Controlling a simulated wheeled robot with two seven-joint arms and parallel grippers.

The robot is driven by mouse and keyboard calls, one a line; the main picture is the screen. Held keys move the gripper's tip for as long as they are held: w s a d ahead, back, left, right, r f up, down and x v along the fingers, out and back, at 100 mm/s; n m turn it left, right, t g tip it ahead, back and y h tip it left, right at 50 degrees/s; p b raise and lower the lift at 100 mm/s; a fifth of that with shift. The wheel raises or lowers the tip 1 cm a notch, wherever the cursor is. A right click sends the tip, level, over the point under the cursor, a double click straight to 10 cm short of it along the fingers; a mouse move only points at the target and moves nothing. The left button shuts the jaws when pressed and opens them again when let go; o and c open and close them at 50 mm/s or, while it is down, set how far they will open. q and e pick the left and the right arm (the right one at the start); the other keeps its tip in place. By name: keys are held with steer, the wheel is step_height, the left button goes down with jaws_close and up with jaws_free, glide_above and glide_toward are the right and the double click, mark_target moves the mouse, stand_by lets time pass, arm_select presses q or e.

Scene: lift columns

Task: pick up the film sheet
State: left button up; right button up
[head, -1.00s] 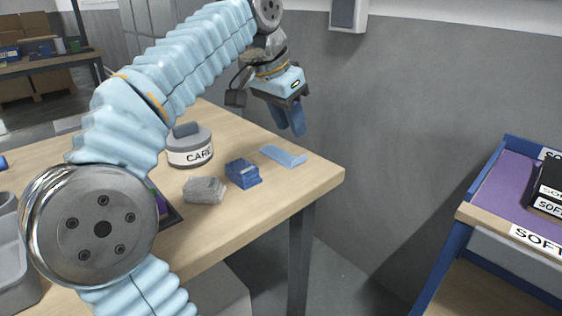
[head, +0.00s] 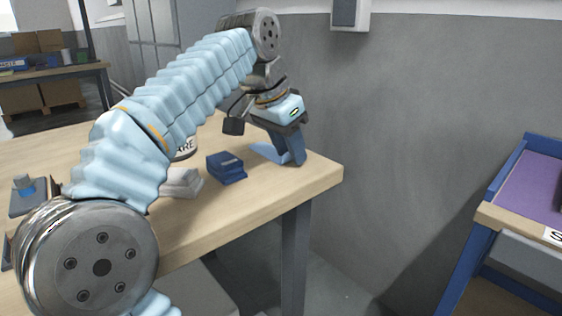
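The film sheet, a flat light blue strip (head: 265,151), lies near the far right corner of the wooden table. My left gripper (head: 291,161) points down at the right end of the sheet, its dark blue fingertips close to the table top. The fingers hide that end of the sheet. They overlap in this view, so I cannot tell how wide they stand or whether the sheet is between them. My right gripper is out of view.
A dark blue block (head: 226,168) and a grey block (head: 182,183) sit left of the sheet on the table (head: 240,205). A labelled round container (head: 187,148) is mostly hidden behind my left arm. A blue-framed cart (head: 508,190) stands at the right.

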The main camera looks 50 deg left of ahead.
arm_select(q)
jaws_close()
steer(key=shift+r, duration=0.1)
